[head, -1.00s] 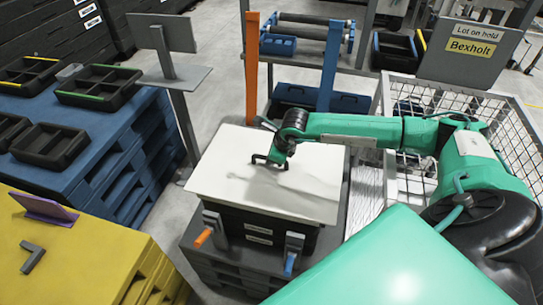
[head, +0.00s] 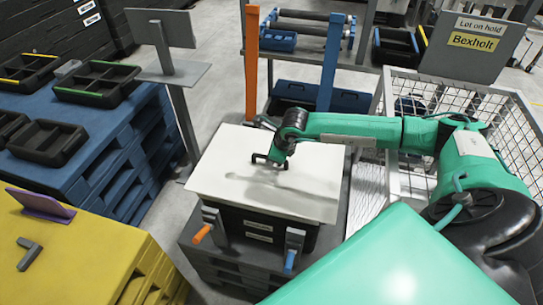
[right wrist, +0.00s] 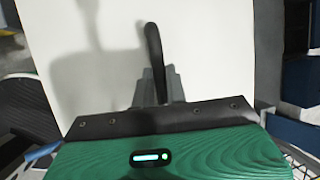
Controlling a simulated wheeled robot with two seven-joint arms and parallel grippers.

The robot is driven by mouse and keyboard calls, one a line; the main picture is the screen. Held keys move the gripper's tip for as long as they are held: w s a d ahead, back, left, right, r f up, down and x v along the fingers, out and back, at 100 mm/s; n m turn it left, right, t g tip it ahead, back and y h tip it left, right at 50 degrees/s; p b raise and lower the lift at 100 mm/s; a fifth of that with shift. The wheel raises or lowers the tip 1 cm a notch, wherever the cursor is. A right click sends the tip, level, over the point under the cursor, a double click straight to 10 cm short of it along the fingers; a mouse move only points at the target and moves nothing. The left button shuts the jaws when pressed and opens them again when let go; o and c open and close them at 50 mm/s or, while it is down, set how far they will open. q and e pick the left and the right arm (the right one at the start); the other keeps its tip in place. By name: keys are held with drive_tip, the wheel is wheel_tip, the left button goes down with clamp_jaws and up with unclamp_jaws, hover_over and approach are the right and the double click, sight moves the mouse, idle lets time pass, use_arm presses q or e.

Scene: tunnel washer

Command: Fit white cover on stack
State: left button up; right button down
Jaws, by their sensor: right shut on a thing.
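The white cover (head: 222,165) is a flat square panel lying over the top of the dark stack (head: 262,223) in the head view. It also fills much of the right wrist view (right wrist: 215,55). My right gripper (head: 279,158) is over the middle of the cover. It is shut on the cover's black handle (right wrist: 153,48), which stands up between the fingers in the right wrist view. The cover looks nearly level; I cannot tell whether it rests fully on the stack. An orange-handled clamp (head: 203,233) and a blue-handled clamp (head: 290,260) sit at the stack's front. My left gripper is not in view.
An orange post (head: 252,65) and a blue post (head: 329,65) stand behind the stack. A wire cage (head: 440,100) with a "Lot on hold Bexholt" sign is at right. Blue pallets (head: 95,140) with black trays and a yellow pallet (head: 100,250) are at left.

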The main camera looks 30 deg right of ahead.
idle(0.3)
drive_tip(key=c, duration=1.3)
unclamp_jaws()
drive_tip(key=shift+c, duration=0.2)
